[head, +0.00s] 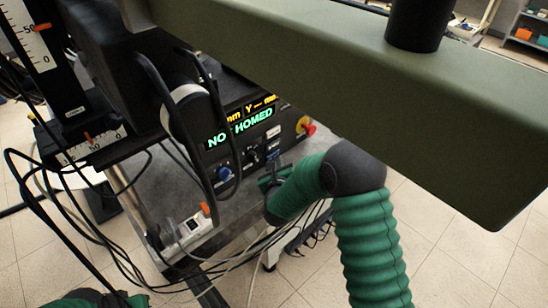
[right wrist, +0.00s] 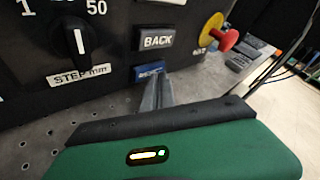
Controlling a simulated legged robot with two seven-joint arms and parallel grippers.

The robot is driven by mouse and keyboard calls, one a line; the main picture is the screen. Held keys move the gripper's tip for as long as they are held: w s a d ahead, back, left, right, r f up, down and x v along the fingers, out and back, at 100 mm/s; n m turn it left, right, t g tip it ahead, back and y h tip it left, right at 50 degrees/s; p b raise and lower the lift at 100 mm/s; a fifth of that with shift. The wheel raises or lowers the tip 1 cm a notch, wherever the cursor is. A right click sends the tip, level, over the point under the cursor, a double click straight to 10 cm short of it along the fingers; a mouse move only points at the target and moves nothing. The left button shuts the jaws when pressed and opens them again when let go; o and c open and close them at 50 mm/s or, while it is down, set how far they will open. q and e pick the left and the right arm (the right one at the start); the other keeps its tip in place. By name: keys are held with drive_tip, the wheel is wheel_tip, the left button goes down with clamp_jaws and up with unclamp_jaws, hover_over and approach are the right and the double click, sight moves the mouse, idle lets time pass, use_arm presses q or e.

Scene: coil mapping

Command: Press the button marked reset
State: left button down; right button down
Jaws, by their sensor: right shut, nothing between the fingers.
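In the right wrist view, a blue button (right wrist: 148,70) sits on the dark panel below the grey BACK button (right wrist: 157,40). Its lettering is mostly hidden by my gripper and cannot be read. My right gripper (right wrist: 160,84) is shut and empty, its fingertips right in front of the blue button's right part. Whether they touch it I cannot tell. In the head view my right gripper (head: 268,183) is at the lower part of the control panel (head: 228,165), whose display (head: 240,127) reads NOT HOMED. My left gripper is not in view.
A red emergency knob on a yellow base (right wrist: 214,34) sits right of the buttons. A STEP mm dial (right wrist: 78,40) is on the left.

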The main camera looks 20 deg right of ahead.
drive_tip(key=shift+s+d, duration=0.2)
drive_tip(key=shift+s, duration=0.4)
drive_tip(key=s, duration=0.1)
drive_tip(key=s+d+b, duration=0.1)
drive_tip(key=s, duration=0.2)
drive_tip(key=shift+s+d, duration=0.35)
idle(0.4)
